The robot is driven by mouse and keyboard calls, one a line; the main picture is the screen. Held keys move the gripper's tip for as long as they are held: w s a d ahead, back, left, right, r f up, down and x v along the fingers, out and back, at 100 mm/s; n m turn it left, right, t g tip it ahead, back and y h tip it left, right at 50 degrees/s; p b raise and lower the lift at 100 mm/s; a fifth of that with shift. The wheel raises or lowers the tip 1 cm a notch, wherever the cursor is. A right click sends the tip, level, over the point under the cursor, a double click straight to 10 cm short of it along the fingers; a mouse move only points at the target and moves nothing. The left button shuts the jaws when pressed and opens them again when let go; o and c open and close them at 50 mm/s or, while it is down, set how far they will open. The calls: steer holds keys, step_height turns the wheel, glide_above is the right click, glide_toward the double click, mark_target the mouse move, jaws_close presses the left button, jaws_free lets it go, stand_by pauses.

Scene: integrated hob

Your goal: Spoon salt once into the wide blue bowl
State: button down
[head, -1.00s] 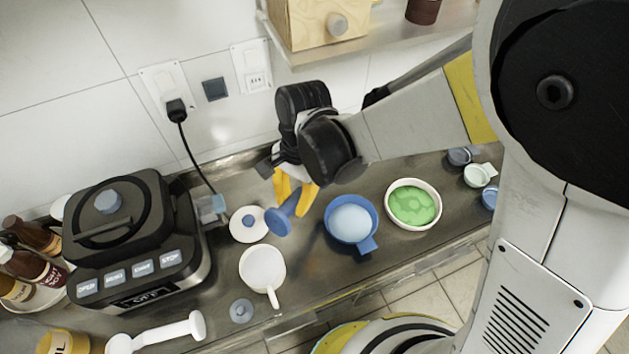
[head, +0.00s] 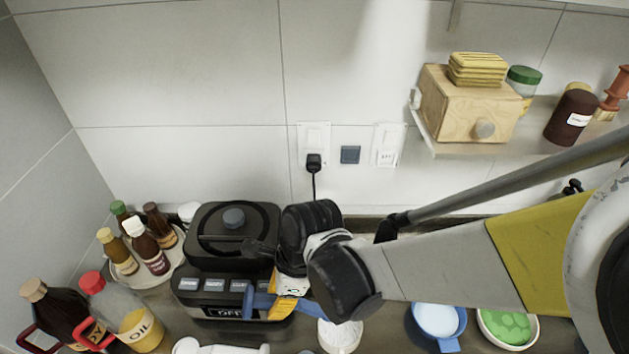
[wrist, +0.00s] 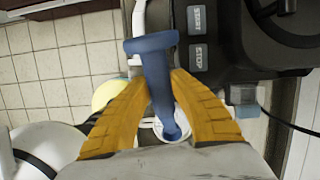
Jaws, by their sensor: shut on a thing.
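My gripper (head: 272,303) is shut on a blue spoon-like tool (wrist: 156,70), held between its yellow fingers. In the head view the blue tool (head: 258,304) lies roughly sideways in front of the black cooker; any load on it cannot be told. In the wrist view its wide flat end points away and its other end overlaps a white round thing (wrist: 184,122). A blue bowl (head: 459,326) with a short handle and pale contents stands on the counter right of my gripper. A white vessel (head: 340,336) is below my wrist; whether it holds salt is unclear.
The black cooker (head: 232,235) stands just behind my gripper. Several sauce bottles (head: 145,245) and an oil bottle (head: 140,325) are at left. A white bowl with green contents (head: 507,327) is right of the blue bowl. A shelf (head: 440,148) with a wooden box is above.

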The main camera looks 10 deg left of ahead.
mark_target(307, 304)
steer(key=shift+d+f+b, duration=0.2)
steer(key=shift+f+b, duration=0.05)
steer(key=shift+b, duration=0.15)
steer(key=d+y+b, duration=0.1)
steer(key=b, duration=0.1)
steer(key=w+d+f+g+y+b, duration=0.1)
steer(key=y+b, duration=0.1)
steer(key=d+f+y+b, duration=0.1)
steer(key=y+b, duration=0.1)
steer(key=shift+w+d+g+b, duration=0.3)
steer(key=shift+d+b, duration=0.05)
steer(key=shift+d, duration=0.05)
steer(key=shift+d+f+b, duration=0.2)
steer(key=shift+f+b, duration=0.55)
steer(key=shift+f, duration=0.75)
